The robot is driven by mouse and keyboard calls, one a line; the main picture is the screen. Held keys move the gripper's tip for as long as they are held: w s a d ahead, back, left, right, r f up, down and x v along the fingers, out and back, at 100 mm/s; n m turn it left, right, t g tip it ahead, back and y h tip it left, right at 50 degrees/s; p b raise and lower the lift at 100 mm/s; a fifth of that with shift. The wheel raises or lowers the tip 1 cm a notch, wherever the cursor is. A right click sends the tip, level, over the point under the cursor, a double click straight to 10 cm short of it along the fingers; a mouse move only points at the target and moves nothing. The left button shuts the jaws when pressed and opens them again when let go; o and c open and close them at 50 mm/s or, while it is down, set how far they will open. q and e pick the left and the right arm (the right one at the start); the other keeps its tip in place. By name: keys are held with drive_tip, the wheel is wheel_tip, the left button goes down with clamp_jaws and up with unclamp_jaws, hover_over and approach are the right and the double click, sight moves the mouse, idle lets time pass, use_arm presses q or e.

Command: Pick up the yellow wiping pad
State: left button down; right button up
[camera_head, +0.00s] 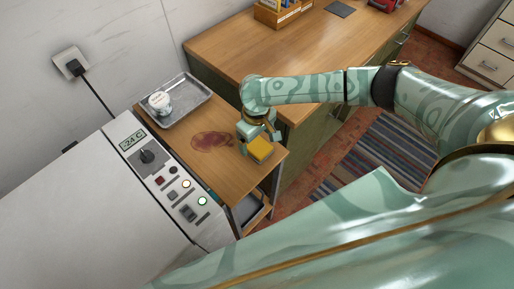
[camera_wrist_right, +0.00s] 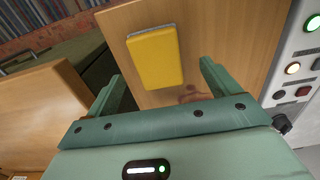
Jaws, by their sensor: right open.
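The yellow wiping pad (camera_head: 260,149) lies on the small wooden side table (camera_head: 228,120) near its front right corner. It also shows in the right wrist view as a yellow block with a grey edge (camera_wrist_right: 156,57). My right gripper (camera_head: 256,133) is just beside and above the pad. In the right wrist view its two fingers (camera_wrist_right: 163,88) stand apart with nothing between them, and the pad lies beyond the fingertips. A dark red stain (camera_head: 211,141) is on the table left of the pad. My left gripper is not in view.
A metal tray (camera_head: 184,103) with a white cup (camera_head: 159,102) stands at the table's back left. A white machine with a control panel (camera_head: 165,178) adjoins the table's left side. A larger wooden cabinet (camera_head: 240,58) stands behind, close to my right arm.

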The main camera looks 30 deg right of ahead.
sight(257, 145)
drive_tip(key=f, duration=0.2)
drive_tip(key=f+b, duration=0.1)
drive_tip(key=f, duration=0.1)
drive_tip(key=shift+w+d+f, duration=0.1)
drive_tip(key=shift+d+f, duration=0.05)
drive_tip(key=shift+d, duration=0.05)
drive_tip(key=c, duration=1.1)
drive_tip(key=shift+r, duration=0.65)
drive_tip(key=r+p, duration=0.1)
drive_tip(key=r, duration=0.2)
drive_tip(key=shift+s+a+p, duration=0.1)
drive_tip(key=shift+s+p, duration=0.1)
drive_tip(key=shift+p, duration=0.2)
drive_tip(key=s+r+p, duration=0.1)
drive_tip(key=r, duration=0.1)
drive_tip(key=s+a+r+p, duration=0.1)
drive_tip(key=s+r, duration=0.1)
drive_tip(key=shift+s+r+p, duration=0.15)
drive_tip(key=shift+r+p, duration=0.05)
drive_tip(key=shift+p, duration=0.1)
drive_tip(key=shift+s+a+r+p, duration=0.5)
drive_tip(key=shift+s+r, duration=0.25)
drive_tip(key=shift+s, duration=0.9)
drive_tip(key=shift+s+a+r+p, duration=0.45)
drive_tip(key=shift+s+r, duration=0.3)
drive_tip(key=shift+s, duration=0.85)
drive_tip(key=shift+s+a+r+p, duration=0.45)
drive_tip(key=shift+s+r, duration=0.3)
drive_tip(key=shift+s, duration=0.9)
